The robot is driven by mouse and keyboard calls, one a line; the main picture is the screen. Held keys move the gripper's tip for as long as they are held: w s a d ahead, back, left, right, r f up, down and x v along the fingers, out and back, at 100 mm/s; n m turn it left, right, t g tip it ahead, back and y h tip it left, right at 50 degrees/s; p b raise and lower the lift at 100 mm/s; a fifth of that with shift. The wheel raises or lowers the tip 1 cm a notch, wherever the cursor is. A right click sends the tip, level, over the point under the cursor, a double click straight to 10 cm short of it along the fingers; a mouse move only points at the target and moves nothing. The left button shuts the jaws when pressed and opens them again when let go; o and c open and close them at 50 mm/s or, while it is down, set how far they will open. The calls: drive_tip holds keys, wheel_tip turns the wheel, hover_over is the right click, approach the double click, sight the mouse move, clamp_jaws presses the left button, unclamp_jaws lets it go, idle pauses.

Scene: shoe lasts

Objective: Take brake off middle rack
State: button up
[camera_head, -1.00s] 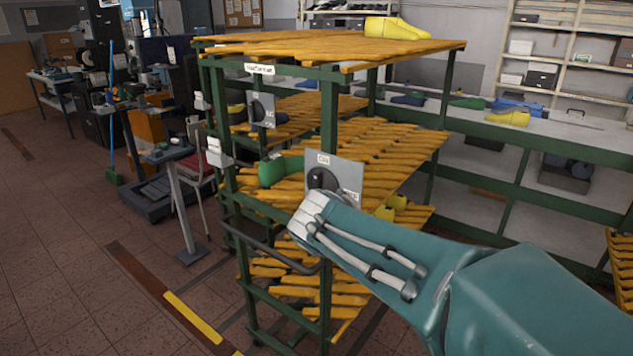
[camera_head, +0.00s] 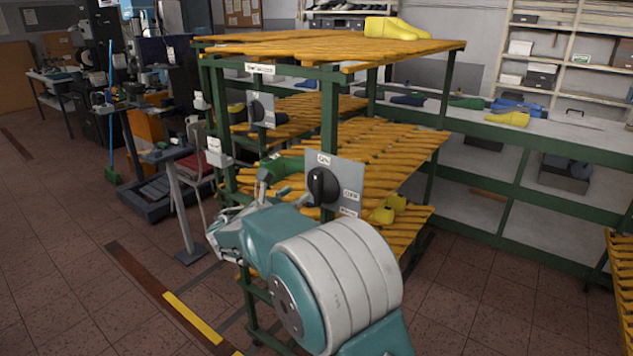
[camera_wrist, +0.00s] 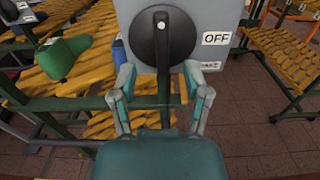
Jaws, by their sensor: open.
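The near rack (camera_head: 330,130) is a green frame with yellow slatted shelves. A grey plate (camera_head: 345,178) on its front post carries a black rotary knob (camera_head: 322,186), with an ON label above and an OFF label at right. In the wrist view the knob (camera_wrist: 162,38) stands straight ahead, its long grip upright. My gripper (camera_wrist: 160,82) is open, its two fingers to either side of the lower end of the knob's grip; I cannot tell whether they touch it. In the head view my gripper (camera_head: 262,190) shows only partly, behind my wrist.
Another plate with a knob (camera_head: 262,110) is on a post farther back. A green shoe last (camera_head: 283,167) lies on the middle shelf and yellow lasts (camera_head: 395,28) on top. Another slatted rack (camera_wrist: 290,60) stands at right. Tiled floor (camera_head: 90,200) is clear at left.

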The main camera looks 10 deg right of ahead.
sight(315, 182)
drive_tip(key=x, duration=0.9)
drive_tip(key=shift+s, duration=0.1)
clamp_jaws()
